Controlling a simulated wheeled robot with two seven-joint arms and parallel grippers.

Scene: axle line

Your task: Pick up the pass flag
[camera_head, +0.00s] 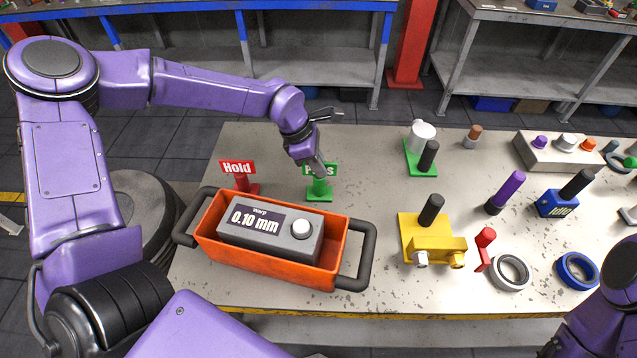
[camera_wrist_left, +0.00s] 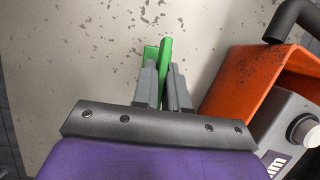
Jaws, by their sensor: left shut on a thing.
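The green pass flag (camera_head: 320,187) stands upright on the table behind the orange crate, its sign partly hidden by my left gripper (camera_head: 318,166). In the left wrist view, my left gripper (camera_wrist_left: 164,90) is shut on the green flag (camera_wrist_left: 165,57), with green showing between and beyond the grey fingers. The base of the flag appears to be on or very close to the tabletop; I cannot tell whether it is lifted. My right arm shows only at the lower right corner, and its gripper is out of view.
A red hold flag (camera_head: 240,178) stands just left of the pass flag. The orange crate (camera_head: 335,277) holds a grey gauge (camera_head: 275,236) reading 0.10 mm. A yellow block (camera_head: 418,240) and a green-based fixture (camera_head: 421,171) stand to the right. Bare tabletop (camera_head: 365,180) lies between.

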